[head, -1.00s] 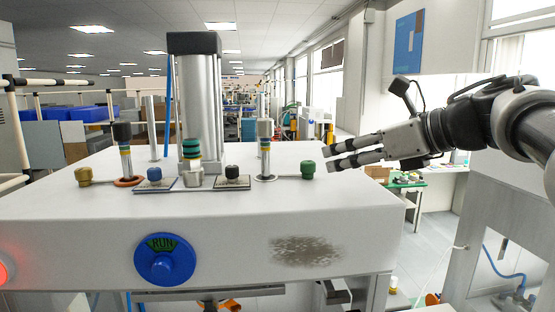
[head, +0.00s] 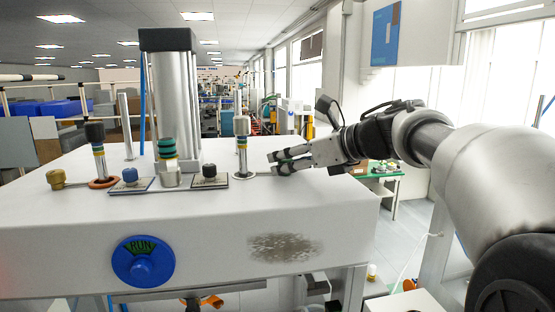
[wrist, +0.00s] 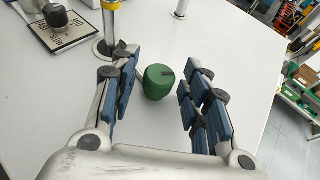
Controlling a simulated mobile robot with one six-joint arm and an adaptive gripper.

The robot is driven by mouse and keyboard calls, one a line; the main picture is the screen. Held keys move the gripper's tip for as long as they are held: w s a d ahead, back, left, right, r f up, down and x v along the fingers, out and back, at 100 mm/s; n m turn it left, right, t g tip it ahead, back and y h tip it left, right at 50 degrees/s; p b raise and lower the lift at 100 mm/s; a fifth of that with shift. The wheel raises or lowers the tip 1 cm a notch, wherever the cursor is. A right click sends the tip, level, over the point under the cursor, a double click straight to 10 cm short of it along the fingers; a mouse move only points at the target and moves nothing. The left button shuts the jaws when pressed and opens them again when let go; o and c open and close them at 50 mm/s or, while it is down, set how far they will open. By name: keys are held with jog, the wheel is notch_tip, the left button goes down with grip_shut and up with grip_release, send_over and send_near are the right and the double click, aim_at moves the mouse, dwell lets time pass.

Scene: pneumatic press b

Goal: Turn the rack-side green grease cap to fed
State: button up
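The green grease cap (wrist: 158,82) stands on the white press top in the wrist view, with a dark mark on its top. My gripper (wrist: 157,58) is open, with one finger on each side of the cap and a visible gap on both sides. In the head view my gripper (head: 274,164) reaches in from the right, low over the press top, and its fingers largely hide the green cap. Contact between the fingers and the cap does not show.
A slim banded post (head: 242,150) stands just left of my fingers. Further left are a black knob (head: 209,170), a green-banded fitting (head: 167,150), a blue knob (head: 130,175) and a gold cap (head: 56,178). The tall cylinder (head: 175,100) stands behind. The front right top is clear.

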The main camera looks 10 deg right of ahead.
jog(key=c, duration=0.9)
jog(key=shift+o, duration=0.2)
jog(key=shift+a+m+t+h, duration=0.1)
jog(key=shift+m+t+h, duration=0.2)
jog(key=shift+m, duration=0.1)
jog(key=shift+s+a+r+m+t+h, duration=0.1)
jog(key=shift+m+t+h, duration=0.15)
jog(key=shift+m+h, duration=0.3)
jog(key=shift+a+m+t+h, duration=0.1)
jog(key=shift+m+t+h, duration=0.15)
jog(key=shift+m+h, duration=0.25)
jog(key=shift+m+t+h, duration=0.4)
jog(key=shift+m+h, duration=0.85)
jog(key=shift+h, duration=0.3)
jog(key=shift+m+h, duration=0.4)
jog(key=shift+m, duration=0.1)
jog(key=o, duration=1)
jog(key=shift+o, duration=0.2)
